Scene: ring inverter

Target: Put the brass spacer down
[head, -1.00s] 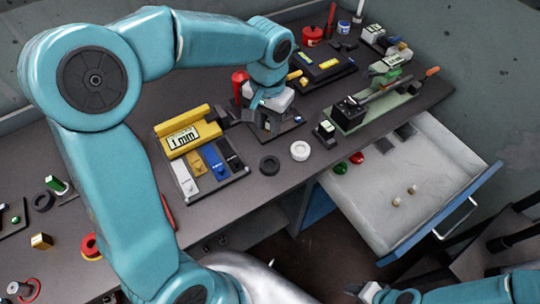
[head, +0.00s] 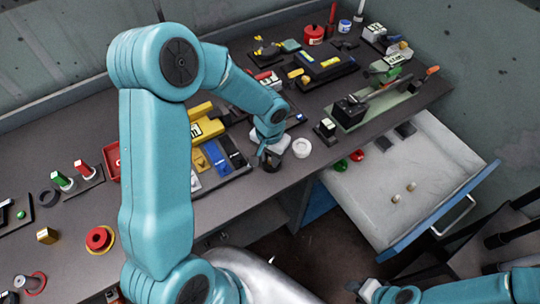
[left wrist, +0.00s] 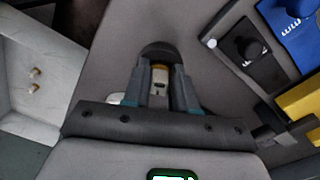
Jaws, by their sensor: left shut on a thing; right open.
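The brass spacer (left wrist: 159,73) shows between the fingers of my left gripper (left wrist: 160,82) in the left wrist view. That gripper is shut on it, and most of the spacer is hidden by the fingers. In the head view my left gripper (head: 271,158) is low over the front of the bench, at the dark ring (left wrist: 158,48). The dark ring is directly behind the spacer in the wrist view; I cannot tell whether they touch. The white ring (head: 302,148) lies just right of the gripper. My right gripper (head: 366,290) is open at the bottom edge.
A tray of yellow, blue and black blocks (head: 215,160) is left of my left gripper. An open drawer (head: 400,170) with two small pegs juts out at the right. A green fixture (head: 385,97) stands behind it. A brass-coloured block (head: 47,236) sits at far left.

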